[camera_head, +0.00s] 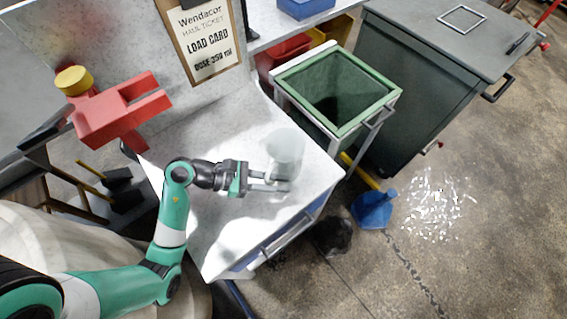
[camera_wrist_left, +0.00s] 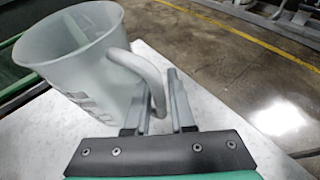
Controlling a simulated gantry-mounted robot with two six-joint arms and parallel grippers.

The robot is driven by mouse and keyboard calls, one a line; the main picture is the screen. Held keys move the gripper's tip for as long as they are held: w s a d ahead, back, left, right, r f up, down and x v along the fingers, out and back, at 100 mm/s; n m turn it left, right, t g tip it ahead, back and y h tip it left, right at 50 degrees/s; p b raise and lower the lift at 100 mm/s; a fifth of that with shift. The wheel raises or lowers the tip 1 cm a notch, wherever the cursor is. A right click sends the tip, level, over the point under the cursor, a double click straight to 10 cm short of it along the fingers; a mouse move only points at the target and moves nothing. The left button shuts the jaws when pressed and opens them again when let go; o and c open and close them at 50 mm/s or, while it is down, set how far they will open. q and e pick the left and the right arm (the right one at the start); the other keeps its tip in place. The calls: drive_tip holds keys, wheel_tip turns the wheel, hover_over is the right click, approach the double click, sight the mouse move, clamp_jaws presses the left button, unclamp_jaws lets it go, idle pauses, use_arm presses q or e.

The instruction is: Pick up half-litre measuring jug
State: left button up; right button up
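The half-litre measuring jug (camera_head: 287,150) is translucent, pale and upright on the white worktop. In the left wrist view the jug (camera_wrist_left: 85,65) fills the upper left, with dark markings on its side. Its curved handle (camera_wrist_left: 148,70) faces my gripper. My left gripper (camera_head: 273,181) is beside the jug at its near side. In the left wrist view the gripper (camera_wrist_left: 157,100) is open, with the lower part of the handle showing between its two fingers. Gaps show at the handle's sides; contact cannot be told. My right gripper is not in view.
The white worktop (camera_head: 215,240) is otherwise clear. A green-rimmed bin (camera_head: 338,90) stands just behind and right of the jug. A red clamp-like part (camera_head: 120,110) is at the left. A load card (camera_head: 205,40) hangs at the back.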

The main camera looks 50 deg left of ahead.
use_arm(q)
drive_tip(key=shift+w+d, duration=0.1)
drive_tip(key=shift+w, duration=0.05)
drive_tip(key=shift+c, duration=0.2)
clamp_jaws()
idle(1.2)
